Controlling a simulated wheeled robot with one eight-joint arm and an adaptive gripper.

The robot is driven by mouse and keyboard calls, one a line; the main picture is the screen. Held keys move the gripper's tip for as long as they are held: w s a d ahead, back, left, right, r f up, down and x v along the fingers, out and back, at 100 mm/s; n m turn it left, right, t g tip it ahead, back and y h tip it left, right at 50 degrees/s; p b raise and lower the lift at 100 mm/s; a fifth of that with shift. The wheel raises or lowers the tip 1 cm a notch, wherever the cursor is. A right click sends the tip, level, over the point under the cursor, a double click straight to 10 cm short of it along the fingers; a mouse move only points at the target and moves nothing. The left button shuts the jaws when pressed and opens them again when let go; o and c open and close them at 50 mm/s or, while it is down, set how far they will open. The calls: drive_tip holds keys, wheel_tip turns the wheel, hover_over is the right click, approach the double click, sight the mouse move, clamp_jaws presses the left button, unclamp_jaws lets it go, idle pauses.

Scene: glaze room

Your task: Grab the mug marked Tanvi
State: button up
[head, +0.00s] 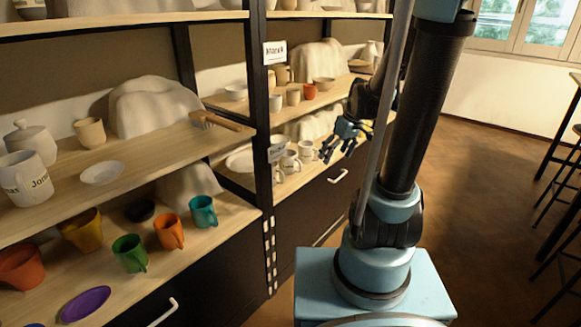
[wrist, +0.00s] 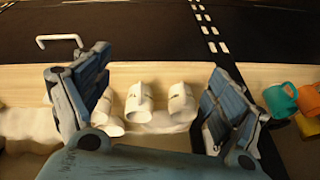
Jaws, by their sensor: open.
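Several white mugs with small dark markings stand on a lower shelf in front of my gripper. In the head view I see a left mug (head: 279,172), a middle mug (head: 290,161) and a right mug (head: 306,151). In the wrist view, a middle mug (wrist: 138,103) and a mug right of it (wrist: 181,104) show between my fingers, with another partly behind the left finger (wrist: 105,108). The names are too small to read, so I cannot tell which is Tanvi's. My gripper (head: 339,150) is open and empty, apart from the mugs; its spread fingers also show in the wrist view (wrist: 158,68).
A white mug lettered "Jonas" (head: 28,180) stands on the near left shelf. Coloured cups, including a green one (head: 130,254) and a teal one (head: 203,211), stand below. A dark shelf post (head: 261,130) divides the bays. Open floor (head: 480,180) lies right.

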sight(288, 164)
drive_tip(key=w+a+f+n+y, duration=0.1)
drive_tip(key=w+a+f+n, duration=0.15)
drive_tip(key=w+f, duration=0.5)
drive_tip(key=w+a+f+n+y, duration=0.2)
drive_tip(key=w+f+n, duration=0.3)
drive_tip(key=w, duration=0.4)
drive_tip(key=shift+m, duration=0.25)
drive_tip(key=a, duration=0.3)
drive_tip(key=w+a+f, duration=0.1)
drive_tip(key=a, duration=0.2)
drive_tip(key=w+a, duration=0.1)
drive_tip(key=a, duration=0.2)
drive_tip(key=shift+w+a+f, duration=0.25)
drive_tip(key=a, duration=0.1)
drive_tip(key=a+f, duration=0.1)
drive_tip(key=w+a, duration=0.1)
drive_tip(key=shift+a+f, duration=0.2)
drive_tip(key=shift+f, duration=0.15)
drive_tip(key=shift+a+f, duration=0.3)
drive_tip(key=shift+f, duration=0.2)
drive_tip(key=c, duration=1.4)
